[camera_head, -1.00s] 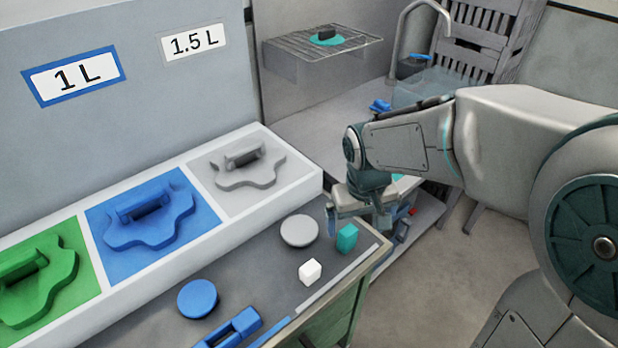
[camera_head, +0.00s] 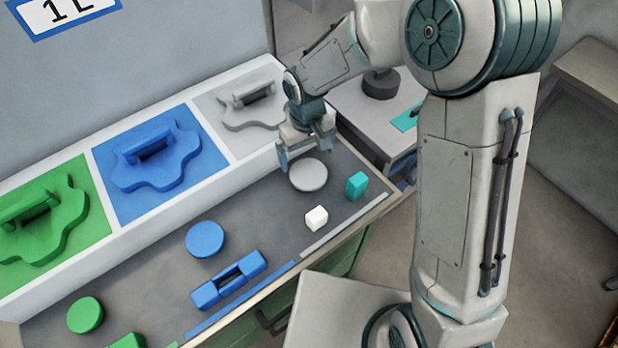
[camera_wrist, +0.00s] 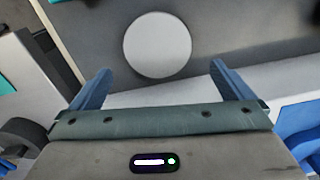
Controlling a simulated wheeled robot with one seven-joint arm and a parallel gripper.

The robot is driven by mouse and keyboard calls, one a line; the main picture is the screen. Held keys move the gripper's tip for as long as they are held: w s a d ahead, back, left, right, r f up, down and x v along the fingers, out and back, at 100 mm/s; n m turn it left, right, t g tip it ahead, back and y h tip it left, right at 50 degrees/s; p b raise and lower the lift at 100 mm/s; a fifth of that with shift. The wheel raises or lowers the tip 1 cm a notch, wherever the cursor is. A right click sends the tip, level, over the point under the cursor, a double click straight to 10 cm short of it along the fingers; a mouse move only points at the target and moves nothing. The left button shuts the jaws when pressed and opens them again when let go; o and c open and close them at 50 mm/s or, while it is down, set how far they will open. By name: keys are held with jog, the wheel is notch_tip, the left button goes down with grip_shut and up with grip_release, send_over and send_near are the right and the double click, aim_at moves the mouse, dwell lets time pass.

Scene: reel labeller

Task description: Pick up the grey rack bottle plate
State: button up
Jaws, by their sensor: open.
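The grey rack bottle plate (camera_head: 246,112) is a wavy-edged plate with a raised bar handle. It lies in the pale grey right-hand bay of the white rack (camera_head: 232,170). My gripper (camera_head: 306,158) is open and empty, to the right of and nearer than the plate, and my wrist covers part of the plate's right side. In the wrist view my gripper (camera_wrist: 160,72) has its blue fingers spread apart near the white rack edge, with a round grey disc (camera_wrist: 157,45) beyond them. The grey plate cannot be made out in the wrist view.
A blue plate (camera_head: 165,175) and a green plate (camera_head: 60,225) fill the neighbouring bays. On the dark counter lie the grey disc (camera_head: 308,175), a blue disc (camera_head: 205,239), a white cube (camera_head: 316,218), a teal block (camera_head: 357,185) and a blue handled piece (camera_head: 228,284).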

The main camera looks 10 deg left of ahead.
aim_at(309, 173)
jog(key=f+b, duration=0.2)
jog(key=f, duration=0.2)
jog(key=f+b, duration=0.2)
jog(key=f, duration=0.3)
jog(key=shift+d+b, duration=0.2)
jog(key=shift+b, duration=0.15)
jog(key=shift+r, duration=0.1)
jog(key=c, duration=0.8)
